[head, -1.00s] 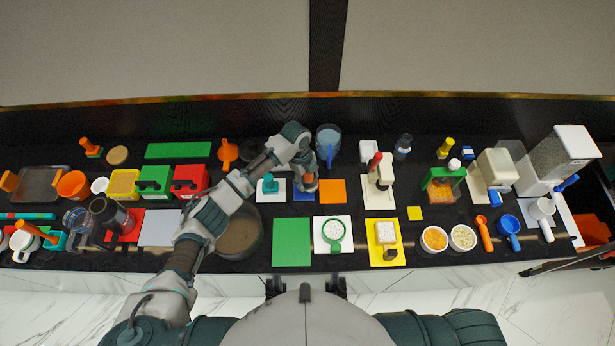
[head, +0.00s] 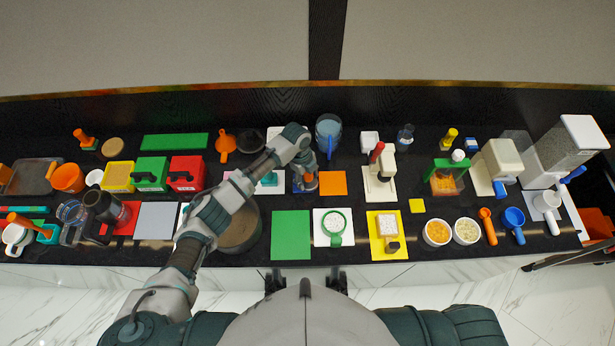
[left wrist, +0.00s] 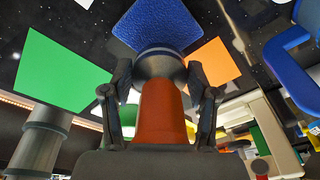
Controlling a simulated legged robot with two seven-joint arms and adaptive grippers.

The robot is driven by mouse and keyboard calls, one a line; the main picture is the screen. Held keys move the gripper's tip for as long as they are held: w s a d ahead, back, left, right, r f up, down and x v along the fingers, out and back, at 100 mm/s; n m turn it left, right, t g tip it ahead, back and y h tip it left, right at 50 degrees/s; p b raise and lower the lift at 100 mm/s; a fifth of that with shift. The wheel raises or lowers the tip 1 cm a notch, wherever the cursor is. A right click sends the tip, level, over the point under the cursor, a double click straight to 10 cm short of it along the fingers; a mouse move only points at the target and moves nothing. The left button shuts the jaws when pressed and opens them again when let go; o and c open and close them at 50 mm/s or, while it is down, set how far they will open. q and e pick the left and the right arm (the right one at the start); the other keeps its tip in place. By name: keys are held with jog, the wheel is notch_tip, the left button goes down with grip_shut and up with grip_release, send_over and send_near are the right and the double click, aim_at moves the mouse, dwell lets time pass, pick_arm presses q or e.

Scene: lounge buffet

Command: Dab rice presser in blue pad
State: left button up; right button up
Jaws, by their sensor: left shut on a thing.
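My left gripper (head: 305,172) is shut on the orange handle of the rice presser, and the arm reaches in from the left. In the left wrist view the presser (left wrist: 161,108) has an orange, tapered handle and a dark grey round base. The gripper's dark fingers (left wrist: 162,100) stand on both sides of the handle. The blue pad (left wrist: 157,20) is just past the base, which overlaps its edge in this view. In the head view the blue pad (head: 297,189) is partly hidden under the gripper and presser. I cannot tell whether the base touches it. My right gripper is not in view.
An orange pad (head: 333,183) lies right of the blue pad, and a teal-handled stamp (head: 269,179) stands on a white pad to its left. A blue pitcher (head: 328,132) stands behind. A large brown-filled bowl (head: 240,232) and a green mat (head: 291,236) are nearer me.

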aim_at(308, 176)
pick_arm(q)
jog(key=shift+f+b, duration=0.4)
jog(key=shift+f, duration=0.4)
dwell(1.7)
notch_tip(308, 176, up, 8)
jog(key=p, duration=0.7)
jog(key=shift+r, duration=0.15)
dwell(0.7)
